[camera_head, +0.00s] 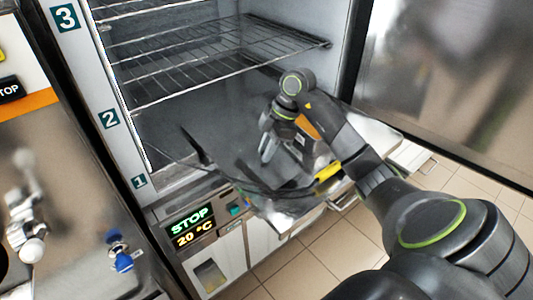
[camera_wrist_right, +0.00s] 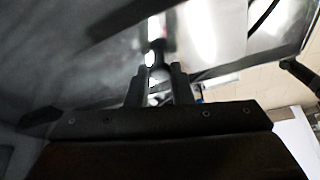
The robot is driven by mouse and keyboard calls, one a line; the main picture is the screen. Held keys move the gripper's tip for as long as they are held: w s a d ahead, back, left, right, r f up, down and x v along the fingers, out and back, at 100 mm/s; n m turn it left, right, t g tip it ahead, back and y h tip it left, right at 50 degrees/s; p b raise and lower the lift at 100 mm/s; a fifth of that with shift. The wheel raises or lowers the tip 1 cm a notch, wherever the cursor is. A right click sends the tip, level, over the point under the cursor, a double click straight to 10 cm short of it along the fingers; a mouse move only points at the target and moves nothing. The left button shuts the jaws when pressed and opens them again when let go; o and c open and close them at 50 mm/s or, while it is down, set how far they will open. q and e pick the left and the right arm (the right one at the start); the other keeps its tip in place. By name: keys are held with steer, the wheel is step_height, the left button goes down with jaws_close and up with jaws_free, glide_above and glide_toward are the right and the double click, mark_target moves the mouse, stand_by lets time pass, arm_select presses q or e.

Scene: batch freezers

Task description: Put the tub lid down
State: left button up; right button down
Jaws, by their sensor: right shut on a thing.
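My right gripper (camera_head: 283,152) points down at the lower front of the open freezer compartment. Its jaws are shut on what looks like the tub lid (camera_head: 272,208), a grey, shiny, partly see-through sheet with dark edges. In the right wrist view the two fingers (camera_wrist_right: 158,88) close around a small dark knob, with the lid's grey glossy surface (camera_wrist_right: 90,75) spreading beyond them. Whether the lid touches anything beneath it cannot be told. My left gripper is not in view.
Wire shelves (camera_head: 215,65) fill the cabinet above the gripper. A control panel reading STOP and 20 °C (camera_head: 191,227) is at the lower left. The open steel door (camera_head: 450,80) stands at the right. Tiled floor (camera_head: 320,255) shows below.

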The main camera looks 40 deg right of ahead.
steer(key=shift+d+x, duration=0.25)
steer(key=shift+x, duration=0.85)
steer(key=shift+w+f, duration=0.1)
steer(key=shift+w, duration=0.1)
steer(key=shift+f, duration=0.2)
steer(key=c, duration=1.3)
jaws_free()
steer(key=shift+a, duration=0.1)
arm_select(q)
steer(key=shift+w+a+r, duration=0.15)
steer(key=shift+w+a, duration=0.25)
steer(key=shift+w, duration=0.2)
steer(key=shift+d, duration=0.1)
arm_select(e)
steer(key=shift+r, duration=0.1)
